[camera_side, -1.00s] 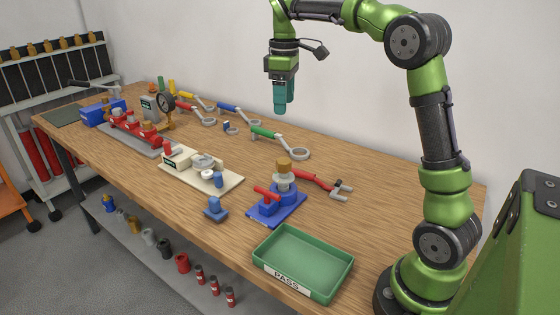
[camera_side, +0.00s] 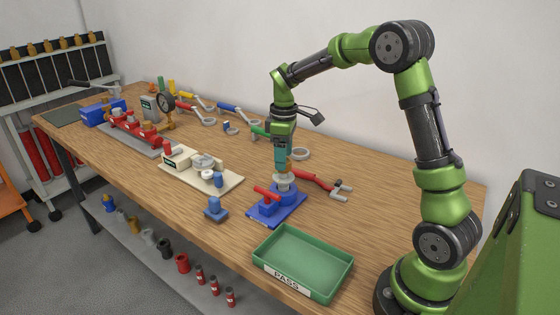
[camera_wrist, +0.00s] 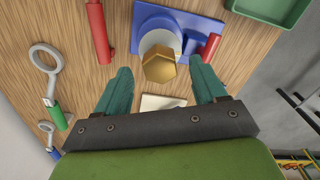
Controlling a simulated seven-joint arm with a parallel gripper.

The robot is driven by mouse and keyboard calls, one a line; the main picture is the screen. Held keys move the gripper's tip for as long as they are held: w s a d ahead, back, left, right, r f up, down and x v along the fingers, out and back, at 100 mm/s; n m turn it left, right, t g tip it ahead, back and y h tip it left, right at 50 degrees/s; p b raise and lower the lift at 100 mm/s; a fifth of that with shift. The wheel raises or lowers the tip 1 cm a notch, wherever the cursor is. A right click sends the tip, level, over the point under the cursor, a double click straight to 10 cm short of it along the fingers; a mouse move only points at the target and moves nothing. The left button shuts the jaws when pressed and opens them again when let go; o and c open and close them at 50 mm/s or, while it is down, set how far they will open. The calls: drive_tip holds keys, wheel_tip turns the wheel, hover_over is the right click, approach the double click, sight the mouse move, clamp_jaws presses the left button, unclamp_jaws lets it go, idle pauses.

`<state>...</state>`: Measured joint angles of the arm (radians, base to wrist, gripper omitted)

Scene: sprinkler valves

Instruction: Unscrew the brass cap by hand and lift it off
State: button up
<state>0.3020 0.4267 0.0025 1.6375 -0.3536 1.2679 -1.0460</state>
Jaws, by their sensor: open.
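The brass cap (camera_wrist: 159,68) is a hex piece on top of a pale grey valve body (camera_wrist: 160,40), which sits upright in a blue clamp fixture (camera_side: 290,206) with a red handle (camera_side: 266,193). In the side view the cap is mostly hidden behind the teal fingers. My gripper (camera_side: 283,170) points down at the cap from above. In the wrist view its two fingers (camera_wrist: 160,66) are spread, one to each side of the cap, with a visible gap on both sides. I cannot tell exactly how far down the fingers reach.
A red-handled wrench (camera_side: 315,180) lies just behind the fixture. A green PASS tray (camera_side: 303,262) stands in front to the right. A blue part (camera_side: 215,209) and a cream gauge plate (camera_side: 203,176) lie to the left. Ring wrenches (camera_side: 299,154) lie toward the wall.

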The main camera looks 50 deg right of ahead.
drive_tip(key=shift+f, duration=0.75)
drive_tip(key=shift+c, duration=0.3)
drive_tip(key=c, duration=1.2)
drive_tip(key=n, duration=0.6)
drive_tip(key=shift+n, duration=0.4)
drive_tip(key=n, duration=0.3)
drive_tip(key=shift+r+n, duration=0.1)
drive_tip(key=shift+n, duration=0.3)
drive_tip(key=n, duration=0.4)
drive_tip(key=shift+n, duration=0.4)
drive_tip(key=shift+r, duration=1.95)
